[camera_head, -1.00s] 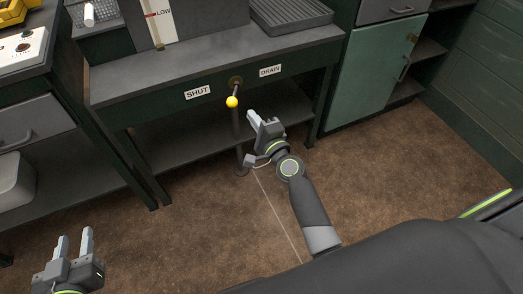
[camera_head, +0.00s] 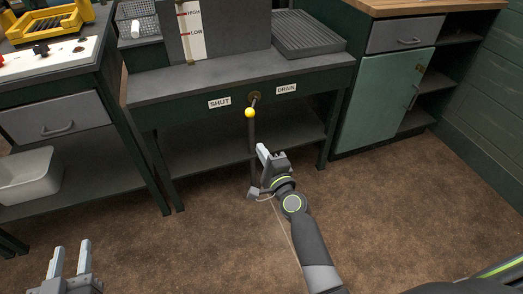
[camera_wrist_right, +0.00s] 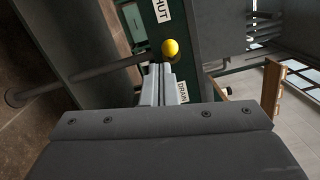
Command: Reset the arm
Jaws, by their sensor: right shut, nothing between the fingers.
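My right gripper (camera_head: 264,151) is shut and empty. It is in front of the bench, below the yellow-knobbed lever (camera_head: 250,112), and apart from it in the head view. In the right wrist view the shut fingers (camera_wrist_right: 159,72) point toward the yellow knob (camera_wrist_right: 170,47), which shows just beyond their tips. The lever is mounted on the bench front between the SHUT label (camera_head: 219,103) and the DRAIN label (camera_head: 287,88). My left gripper (camera_head: 70,257) is at the lower left over the floor, its two fingers apart with nothing between them.
The dark bench (camera_head: 185,88) carries a level gauge (camera_head: 190,32) marked HIGH and LOW and a ribbed tray (camera_head: 306,33). A green cabinet (camera_head: 384,102) stands at the right. A side bench with a drawer (camera_head: 55,120) and a pale bin (camera_head: 30,174) stand at left. The brown floor (camera_head: 400,215) is clear.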

